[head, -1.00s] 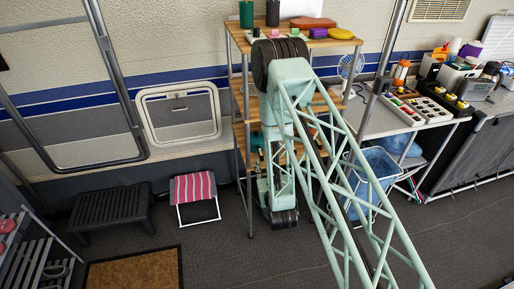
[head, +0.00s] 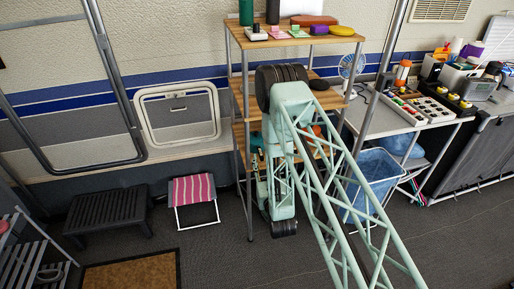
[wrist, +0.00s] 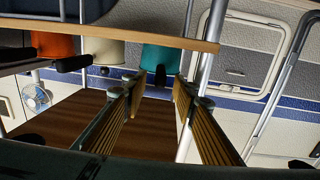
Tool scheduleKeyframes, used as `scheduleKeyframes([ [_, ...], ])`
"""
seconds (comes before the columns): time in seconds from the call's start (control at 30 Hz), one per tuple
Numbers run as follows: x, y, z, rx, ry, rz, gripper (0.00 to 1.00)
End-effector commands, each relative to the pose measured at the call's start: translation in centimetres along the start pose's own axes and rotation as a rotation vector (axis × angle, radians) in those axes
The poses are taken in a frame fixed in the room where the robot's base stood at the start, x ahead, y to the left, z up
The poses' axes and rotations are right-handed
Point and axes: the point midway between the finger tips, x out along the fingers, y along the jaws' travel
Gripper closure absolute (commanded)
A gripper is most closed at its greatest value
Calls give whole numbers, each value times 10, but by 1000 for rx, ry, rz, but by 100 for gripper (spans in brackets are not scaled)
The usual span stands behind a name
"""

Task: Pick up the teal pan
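The teal pan (wrist: 160,58) shows in the wrist view, which appears upside down, beside a cream pan (wrist: 103,50) and an orange pan (wrist: 53,45) on a wooden shelf. Its dark handle points toward my gripper (wrist: 160,90). My gripper is open and empty, with its fingers on either side of the handle's line; they look apart from the pan. In the head view a small teal patch (head: 257,140) shows on the middle of the rack, left of my arm. My gripper is mostly hidden there behind the arm and rack.
The wooden rack (head: 310,40) has posts and several shelf boards close around my arm. Its top holds bottles and small items. A blue bin (head: 375,170) stands right of it, a striped stool (head: 192,190) left. A fan (wrist: 35,97) shows in the wrist view.

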Motion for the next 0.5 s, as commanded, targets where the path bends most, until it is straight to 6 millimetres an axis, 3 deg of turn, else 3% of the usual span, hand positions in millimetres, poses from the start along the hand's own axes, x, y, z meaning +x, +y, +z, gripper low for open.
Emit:
scheduleKeyframes([
  [0.5, 24, 0, 0, 0, -1, 0, 74],
])
